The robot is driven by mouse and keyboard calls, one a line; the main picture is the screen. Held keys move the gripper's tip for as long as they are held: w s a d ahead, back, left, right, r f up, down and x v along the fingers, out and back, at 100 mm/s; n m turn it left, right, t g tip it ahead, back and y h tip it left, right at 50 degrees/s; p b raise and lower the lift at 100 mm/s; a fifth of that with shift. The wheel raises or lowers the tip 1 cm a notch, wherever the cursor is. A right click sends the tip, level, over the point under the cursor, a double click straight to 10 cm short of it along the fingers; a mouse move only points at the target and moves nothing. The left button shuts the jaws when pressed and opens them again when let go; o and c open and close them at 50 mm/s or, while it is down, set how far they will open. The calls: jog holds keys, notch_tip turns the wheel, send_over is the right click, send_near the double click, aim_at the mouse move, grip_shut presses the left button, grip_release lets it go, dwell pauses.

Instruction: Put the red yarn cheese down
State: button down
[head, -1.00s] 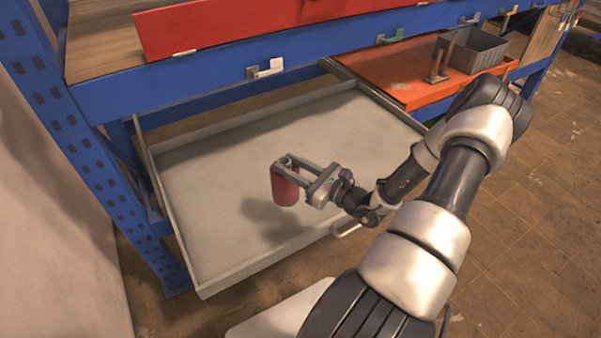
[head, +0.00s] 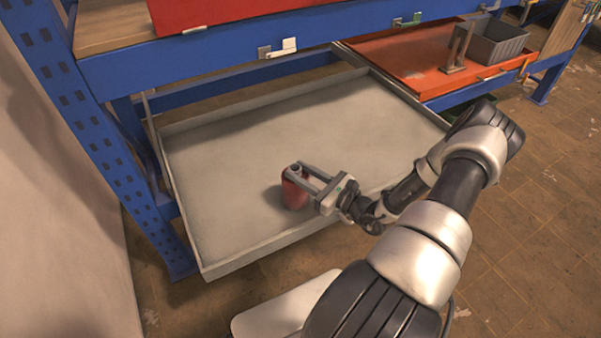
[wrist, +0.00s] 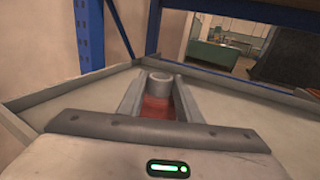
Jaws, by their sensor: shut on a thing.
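The red yarn cheese (head: 294,190) is a red upright cylinder with a pale core at its top. My gripper (head: 303,175) is shut on it from the right, low in the grey pull-out tray (head: 205,264), near its front side. A small dark shadow lies close by it; I cannot tell whether its base touches the tray floor. In the wrist view the red yarn cheese (wrist: 158,107) sits between the two fingers, and its lower part is hidden.
The tray floor is bare behind and left of the cheese. An orange tray (head: 400,65) with a grey bin (head: 492,42) and a brown metal stand (head: 456,50) is at the upper right. A blue upright (head: 85,120) borders the left. A blue shelf beam (head: 225,52) crosses above.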

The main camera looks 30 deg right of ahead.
jog(key=c, duration=1.3)
grip_release()
jog(key=p+v, duration=0.1)
jog(key=v, duration=1.1)
jog(key=shift+p, duration=0.3)
jog(key=shift+r, duration=0.1)
